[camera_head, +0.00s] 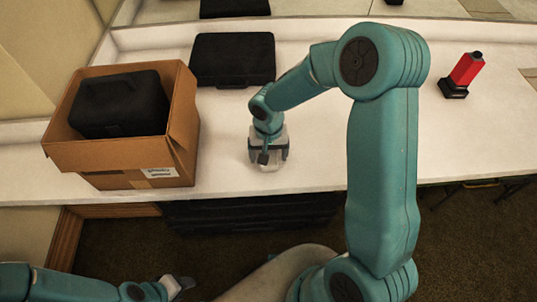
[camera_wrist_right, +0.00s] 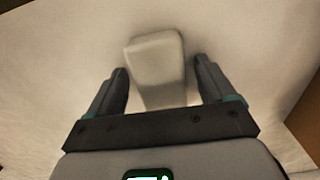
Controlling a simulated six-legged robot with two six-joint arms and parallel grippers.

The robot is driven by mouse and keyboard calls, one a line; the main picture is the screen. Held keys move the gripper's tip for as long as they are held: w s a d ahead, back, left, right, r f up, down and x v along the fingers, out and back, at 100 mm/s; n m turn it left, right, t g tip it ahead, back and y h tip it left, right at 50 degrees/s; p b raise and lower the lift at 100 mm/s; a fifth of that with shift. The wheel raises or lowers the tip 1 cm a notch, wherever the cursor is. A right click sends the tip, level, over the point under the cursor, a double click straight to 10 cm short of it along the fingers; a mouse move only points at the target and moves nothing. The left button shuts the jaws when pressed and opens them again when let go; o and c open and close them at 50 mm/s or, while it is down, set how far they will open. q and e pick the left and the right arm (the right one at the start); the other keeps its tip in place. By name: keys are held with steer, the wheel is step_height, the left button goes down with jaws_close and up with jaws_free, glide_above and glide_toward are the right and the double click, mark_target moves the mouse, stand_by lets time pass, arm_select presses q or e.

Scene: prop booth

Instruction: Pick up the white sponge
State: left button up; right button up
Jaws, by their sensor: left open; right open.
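The white sponge (camera_wrist_right: 157,62) lies on the white counter in the right wrist view, a pale block with rounded edges. My right gripper (camera_wrist_right: 160,68) is open, with one dark finger on each side of the sponge and a small gap on both sides. In the head view my right gripper (camera_head: 268,156) points down at the counter and covers most of the sponge (camera_head: 270,167). My left gripper (camera_head: 180,284) is open and empty at the lower left, below the counter's front edge.
A cardboard box (camera_head: 125,178) holding a black case (camera_head: 120,103) stands left of my right gripper. Another black case (camera_head: 233,60) lies behind the gripper. A red and black item (camera_head: 464,72) stands at the far right. The counter (camera_head: 225,130) is clear around the sponge.

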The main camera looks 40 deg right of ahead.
mark_target(268, 153)
steer(key=c, duration=1)
steer(key=shift+c, duration=0.2)
step_height(268, 153, up, 20)
steer(key=shift+p, duration=0.35)
steer(key=o, duration=0.4)
steer(key=c, duration=0.3)
steer(key=shift+s, duration=0.1)
